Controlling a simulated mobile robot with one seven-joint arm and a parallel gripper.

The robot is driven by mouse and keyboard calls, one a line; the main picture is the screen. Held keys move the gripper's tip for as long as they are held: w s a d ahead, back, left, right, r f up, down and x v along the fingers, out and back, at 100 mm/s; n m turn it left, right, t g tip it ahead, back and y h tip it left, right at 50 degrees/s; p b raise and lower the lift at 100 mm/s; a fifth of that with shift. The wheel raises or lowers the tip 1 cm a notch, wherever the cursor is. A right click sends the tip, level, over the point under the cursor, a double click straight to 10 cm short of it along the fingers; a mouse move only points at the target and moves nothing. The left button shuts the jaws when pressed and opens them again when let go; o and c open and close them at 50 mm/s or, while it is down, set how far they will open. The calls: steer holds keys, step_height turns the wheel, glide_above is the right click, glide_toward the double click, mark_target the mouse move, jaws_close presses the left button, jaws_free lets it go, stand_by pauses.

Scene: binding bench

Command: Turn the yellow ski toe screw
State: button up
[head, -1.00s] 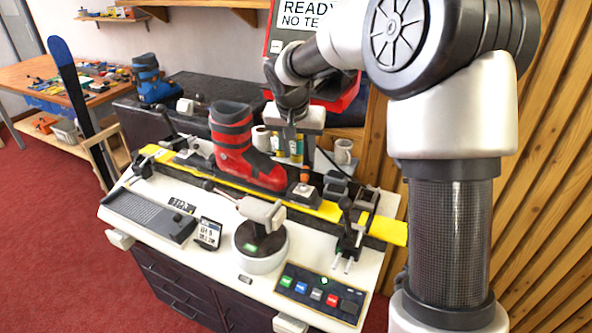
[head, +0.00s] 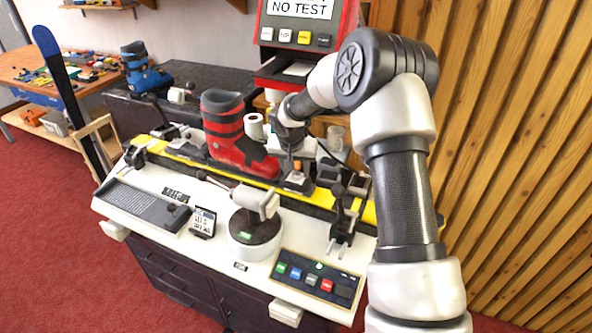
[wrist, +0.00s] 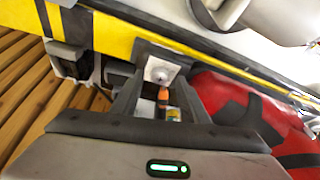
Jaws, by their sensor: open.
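The yellow ski (head: 185,157) lies clamped along the bench with a red boot (head: 225,135) standing on it. The toe piece (head: 298,184) sits on the ski in front of the boot. In the wrist view its silver round screw (wrist: 160,72) shows on a pale square plate, near and between my fingertips. My gripper (wrist: 160,82) is open, with its two dark fingers apart; I cannot tell whether they touch the screw. In the head view my gripper (head: 292,152) is above the toe piece, and the screw is hard to make out there.
An orange-tipped item (wrist: 163,96) shows between my fingers, beyond them. A clamp (head: 346,215) stands right of the toe piece. A lever device on a round base (head: 256,232) and a button panel (head: 316,281) are in front. A red tester (head: 297,38) stands behind.

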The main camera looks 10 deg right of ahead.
steer(key=shift+w+f, duration=0.1)
steer(key=shift+f, duration=0.25)
jaws_close()
steer(key=shift+d, duration=0.1)
